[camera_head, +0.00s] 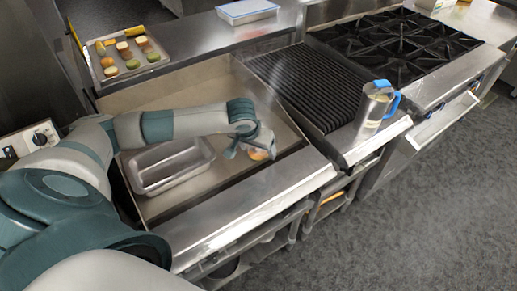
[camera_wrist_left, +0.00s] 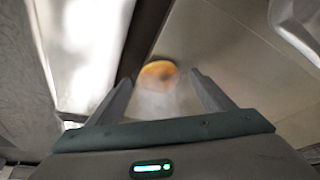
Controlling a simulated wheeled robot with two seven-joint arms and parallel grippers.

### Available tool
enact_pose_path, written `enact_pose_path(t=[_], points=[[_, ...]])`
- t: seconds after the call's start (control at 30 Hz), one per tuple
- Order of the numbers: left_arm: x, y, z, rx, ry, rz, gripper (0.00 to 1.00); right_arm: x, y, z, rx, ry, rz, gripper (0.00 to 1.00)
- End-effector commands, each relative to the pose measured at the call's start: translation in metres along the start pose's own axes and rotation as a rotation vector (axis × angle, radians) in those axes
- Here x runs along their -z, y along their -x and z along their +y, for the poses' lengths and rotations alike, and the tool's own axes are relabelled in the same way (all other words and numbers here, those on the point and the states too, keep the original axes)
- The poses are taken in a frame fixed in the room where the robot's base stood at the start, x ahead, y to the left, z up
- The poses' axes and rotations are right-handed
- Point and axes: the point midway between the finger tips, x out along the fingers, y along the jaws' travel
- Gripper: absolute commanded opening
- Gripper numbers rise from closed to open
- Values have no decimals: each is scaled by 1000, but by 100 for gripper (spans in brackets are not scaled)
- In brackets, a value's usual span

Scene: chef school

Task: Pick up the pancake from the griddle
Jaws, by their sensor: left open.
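The pancake (camera_head: 258,154) is a small orange-brown disc on the griddle (camera_head: 230,88), near its front right part. My left gripper (camera_head: 247,150) is right at it in the head view and partly covers it. In the left wrist view the pancake (camera_wrist_left: 159,72) lies between and just beyond the two open fingertips (camera_wrist_left: 163,78). The fingers do not appear closed on it. A pale haze in front of the pancake blurs its lower edge. My right gripper is not in view.
An empty metal pan (camera_head: 168,166) stands on the griddle left of the gripper. A tray (camera_head: 126,58) with several small food pieces sits behind. A ribbed grill (camera_head: 305,86) and a clear pitcher with blue handle (camera_head: 377,105) are to the right.

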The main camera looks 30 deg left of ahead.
Motion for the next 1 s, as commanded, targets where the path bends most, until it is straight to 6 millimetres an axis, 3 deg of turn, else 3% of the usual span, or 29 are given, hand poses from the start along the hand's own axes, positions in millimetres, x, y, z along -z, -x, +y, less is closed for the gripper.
enact_pose_path(t=[0.53, 0.73, 1.0], points=[[0, -5, 0, 0, -1, 1, 75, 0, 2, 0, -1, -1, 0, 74], [0, -5, 0, 0, 0, 1, 30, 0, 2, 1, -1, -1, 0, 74], [0, -4, 0, 0, 0, 1, 30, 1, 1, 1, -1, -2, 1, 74]])
